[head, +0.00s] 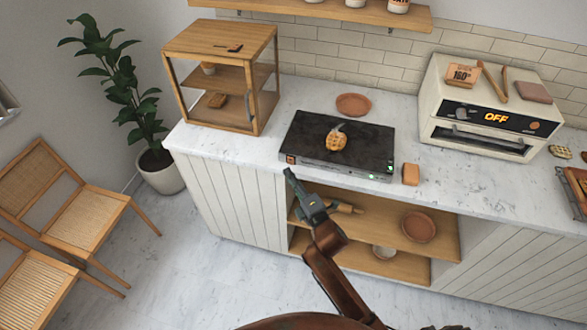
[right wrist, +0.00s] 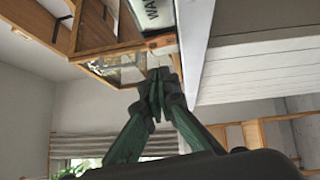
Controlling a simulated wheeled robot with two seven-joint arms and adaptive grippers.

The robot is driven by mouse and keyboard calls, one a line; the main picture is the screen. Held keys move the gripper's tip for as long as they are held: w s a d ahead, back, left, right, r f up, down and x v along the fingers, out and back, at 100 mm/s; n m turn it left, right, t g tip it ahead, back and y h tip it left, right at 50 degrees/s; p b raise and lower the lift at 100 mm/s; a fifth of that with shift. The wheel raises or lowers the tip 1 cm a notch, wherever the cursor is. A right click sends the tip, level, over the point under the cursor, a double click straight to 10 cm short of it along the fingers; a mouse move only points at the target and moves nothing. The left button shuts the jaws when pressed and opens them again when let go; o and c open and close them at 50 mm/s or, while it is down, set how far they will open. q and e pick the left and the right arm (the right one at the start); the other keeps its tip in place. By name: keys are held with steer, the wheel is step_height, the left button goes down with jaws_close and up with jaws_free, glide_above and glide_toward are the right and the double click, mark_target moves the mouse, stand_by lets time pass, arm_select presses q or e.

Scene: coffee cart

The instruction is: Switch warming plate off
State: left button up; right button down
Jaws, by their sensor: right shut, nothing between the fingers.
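The warming plate (head: 310,133) is a dark flat slab on the counter, with green lights at the right of its front face. A small orange-red switch (head: 290,159) sits at the left end of that face. In the right wrist view the plate's front (right wrist: 158,14) shows part of a label reading "WA", with the orange-brown switch (right wrist: 161,43) beside it. My right gripper (head: 288,172) is shut and empty, just in front of and below the switch. Its fingertips (right wrist: 158,78) also show in the right wrist view; contact cannot be told. My left gripper is out of view.
A waffle (head: 336,141) lies on the plate. A wooden display case (head: 222,75) stands to the left, and an orange-brown block (head: 411,174) to the right. An oven reading "OFF" (head: 490,115) is farther right. Open shelves (head: 440,243) lie below the counter edge.

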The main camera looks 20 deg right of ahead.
steer(key=shift+w+d+r, duration=0.15)
steer(key=shift+w+d, duration=0.8)
steer(key=shift+w, duration=0.25)
steer(key=p, duration=0.1)
steer(key=r+p, duration=0.1)
steer(key=shift+w+d+p, duration=0.15)
steer(key=shift+w+p, duration=0.05)
steer(key=shift+p, duration=0.2)
steer(key=shift+f+m+g, duration=0.3)
steer(key=shift+f, duration=0.1)
steer(key=shift+s+a+r, duration=0.2)
steer(key=shift+s, duration=0.25)
steer(key=p, duration=0.2)
glide_toward(288, 160)
steer(key=s+a+r, duration=0.2)
steer(key=s, duration=0.4)
steer(key=shift+s+d+r, duration=0.1)
steer(key=shift+s+d, duration=0.15)
steer(key=shift+s, duration=0.25)
